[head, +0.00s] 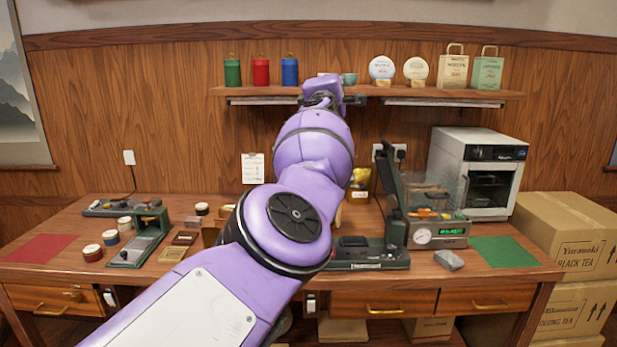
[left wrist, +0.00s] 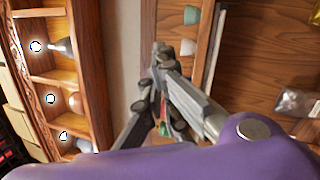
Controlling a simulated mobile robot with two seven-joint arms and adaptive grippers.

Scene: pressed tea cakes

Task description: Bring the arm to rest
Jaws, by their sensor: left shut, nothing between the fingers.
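My left arm (head: 313,150) is purple and rises from the lower left across the middle of the head view, up to the height of the wall shelf. Its far end hides most of my left gripper in the head view. In the left wrist view my left gripper (left wrist: 160,90) is grey and black, raised in the air, with its fingers shut and nothing held. My right gripper is in neither view.
The wooden workbench (head: 400,298) holds presses, small jars, a scale and a white oven (head: 478,172). The wall shelf (head: 440,93) carries canisters, discs and bags near the arm's end. Cardboard boxes (head: 570,235) stand at the right.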

